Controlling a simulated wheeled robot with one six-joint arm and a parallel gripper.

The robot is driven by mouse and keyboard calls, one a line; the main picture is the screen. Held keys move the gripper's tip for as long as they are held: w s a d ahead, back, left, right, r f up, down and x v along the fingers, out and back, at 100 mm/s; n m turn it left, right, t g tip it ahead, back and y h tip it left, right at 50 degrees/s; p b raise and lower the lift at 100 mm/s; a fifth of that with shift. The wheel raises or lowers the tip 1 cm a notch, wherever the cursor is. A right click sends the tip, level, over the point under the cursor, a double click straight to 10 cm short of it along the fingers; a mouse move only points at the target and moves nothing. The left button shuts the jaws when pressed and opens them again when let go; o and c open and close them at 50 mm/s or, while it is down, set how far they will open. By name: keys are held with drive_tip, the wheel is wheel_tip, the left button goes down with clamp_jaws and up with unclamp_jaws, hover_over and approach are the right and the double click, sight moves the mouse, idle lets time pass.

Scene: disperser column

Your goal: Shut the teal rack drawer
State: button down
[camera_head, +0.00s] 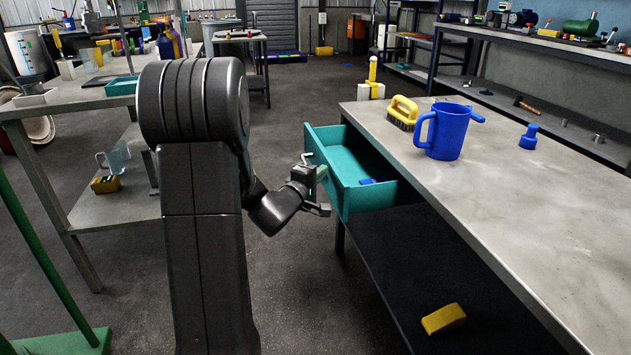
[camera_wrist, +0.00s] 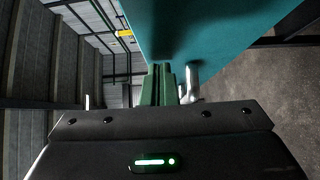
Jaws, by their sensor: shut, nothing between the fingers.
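The teal drawer (camera_head: 352,170) stands pulled out from under the grey-topped workbench (camera_head: 520,190), toward my arm. A small blue item (camera_head: 372,181) lies inside it. My gripper (camera_head: 318,172) is at the drawer's front panel, near its handle, with its fingers shut and nothing held. In the wrist view the green fingers (camera_wrist: 158,86) are together, close to the teal front panel (camera_wrist: 200,35). The metal handle (camera_wrist: 190,84) shows just right of the fingers. I cannot tell whether the fingers touch the panel.
A blue jug (camera_head: 447,131), a yellow brush (camera_head: 403,112) and a blue bottle (camera_head: 529,136) stand on the workbench. A yellow block (camera_head: 443,319) lies on its dark lower shelf. Another table (camera_head: 75,103) stands at left. The floor between is clear.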

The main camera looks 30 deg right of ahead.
drive_tip(key=shift+d, duration=0.1)
drive_tip(key=s+d, duration=0.1)
drive_tip(key=d, duration=0.4)
drive_tip(key=s+d+p, duration=0.1)
drive_tip(key=d, duration=0.4)
drive_tip(key=s+d+p, duration=0.1)
drive_tip(key=s+d, duration=0.1)
drive_tip(key=d, duration=0.4)
drive_tip(key=shift+d, duration=0.1)
drive_tip(key=shift+s+d+r, duration=0.1)
drive_tip(key=shift+d, duration=0.1)
drive_tip(key=shift+d+r, duration=0.1)
